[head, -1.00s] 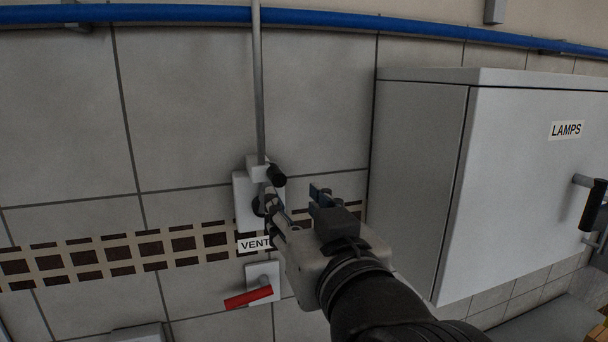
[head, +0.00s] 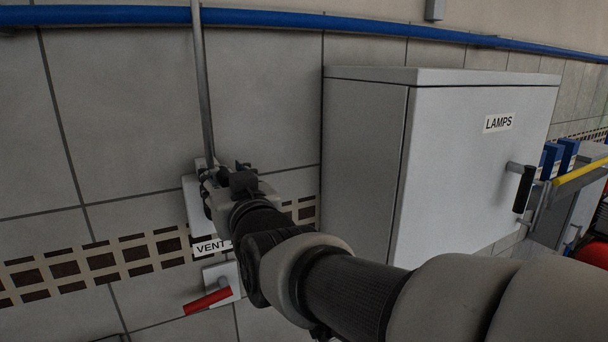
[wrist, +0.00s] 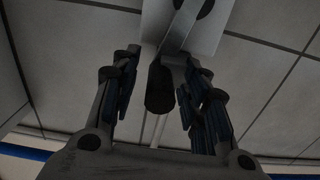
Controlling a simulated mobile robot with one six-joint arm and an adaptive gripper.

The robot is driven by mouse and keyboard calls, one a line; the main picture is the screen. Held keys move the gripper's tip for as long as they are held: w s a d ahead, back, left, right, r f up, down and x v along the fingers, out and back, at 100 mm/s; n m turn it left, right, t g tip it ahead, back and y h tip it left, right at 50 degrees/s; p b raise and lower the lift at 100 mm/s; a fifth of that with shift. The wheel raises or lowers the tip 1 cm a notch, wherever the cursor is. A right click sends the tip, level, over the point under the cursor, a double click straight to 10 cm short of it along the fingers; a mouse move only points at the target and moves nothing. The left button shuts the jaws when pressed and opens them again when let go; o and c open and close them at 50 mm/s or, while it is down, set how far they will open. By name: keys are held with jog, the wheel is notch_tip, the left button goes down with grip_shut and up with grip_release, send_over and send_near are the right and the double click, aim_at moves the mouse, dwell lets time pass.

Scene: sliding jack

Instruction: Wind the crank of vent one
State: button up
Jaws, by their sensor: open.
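The vent crank unit is on the tiled wall, its white plate (head: 194,207) partly hidden behind my gripper in the head view, above a label reading VENT (head: 207,247). In the wrist view the plate (wrist: 209,35) shows at the top, with the grey crank arm (wrist: 181,28) crossing it and the black crank handle (wrist: 159,88) at its end. My gripper (wrist: 157,80) is open, its fingers on either side of the handle with gaps. In the head view my gripper (head: 222,180) covers the handle.
A red lever (head: 208,301) on a white plate is just below the label. A grey LAMPS cabinet (head: 470,165) with a black handle (head: 523,189) stands out from the wall at right. A blue pipe (head: 270,18) runs along the top; a vertical rod (head: 202,90) rises from the crank.

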jog(key=shift+c, duration=0.5)
grip_shut()
